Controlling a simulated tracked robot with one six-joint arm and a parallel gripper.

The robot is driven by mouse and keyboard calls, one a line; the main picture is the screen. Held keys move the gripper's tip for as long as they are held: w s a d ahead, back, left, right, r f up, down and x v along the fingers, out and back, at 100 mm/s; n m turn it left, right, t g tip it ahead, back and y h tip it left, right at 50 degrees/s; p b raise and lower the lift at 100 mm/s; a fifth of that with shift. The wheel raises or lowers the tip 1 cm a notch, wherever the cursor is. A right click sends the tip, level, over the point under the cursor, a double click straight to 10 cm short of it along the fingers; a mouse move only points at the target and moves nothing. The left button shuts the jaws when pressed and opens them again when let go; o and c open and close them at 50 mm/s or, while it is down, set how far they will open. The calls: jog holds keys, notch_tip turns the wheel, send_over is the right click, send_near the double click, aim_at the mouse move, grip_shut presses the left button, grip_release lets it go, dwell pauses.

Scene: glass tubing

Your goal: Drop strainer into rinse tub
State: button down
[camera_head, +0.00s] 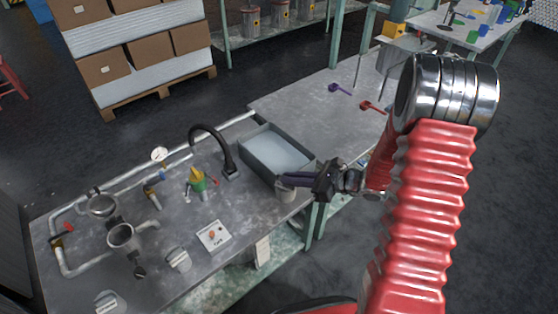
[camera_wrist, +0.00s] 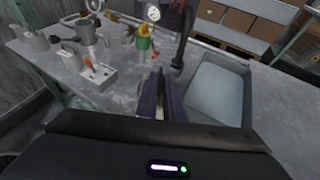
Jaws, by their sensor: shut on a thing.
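The rinse tub (camera_head: 248,162) is a grey rectangular basin with pale contents, set near the right end of the sink bench. In the wrist view it lies to the right of my fingers (camera_wrist: 249,95). My gripper (camera_head: 288,180) is shut at the tub's near corner, by the bench edge. A small light-grey cylindrical thing, seemingly the strainer (camera_head: 285,194), hangs just under the fingertips and looks outside the tub's wall.
A black curved faucet (camera_head: 228,158) stands just left of the tub. Pipes, metal cups, a green-and-yellow valve (camera_head: 198,181) and a switch box (camera_head: 213,236) occupy the bench to the left.

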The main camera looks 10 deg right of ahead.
jog(key=shift+w, duration=0.1)
dwell(0.3)
jog(key=shift+w+a+r+m+t+h, duration=0.15)
jog(key=shift+a+m+t+h, duration=0.2)
jog(key=shift+t, duration=0.25)
jog(key=shift+w+r+m+t+h, duration=0.1)
jog(key=shift+m+t+h, duration=0.35)
jog(key=shift+m+t, duration=0.25)
jog(key=shift+d+m+t+h, duration=0.2)
jog(key=shift+m+t+h, duration=0.35)
jog(key=shift+m, duration=0.2)
jog(key=shift+s+d+f+m+t+h, duration=0.25)
jog(key=shift+s+d+m+h, duration=0.15)
jog(key=shift+m+h, duration=0.4)
jog(key=shift+w+a, duration=0.1)
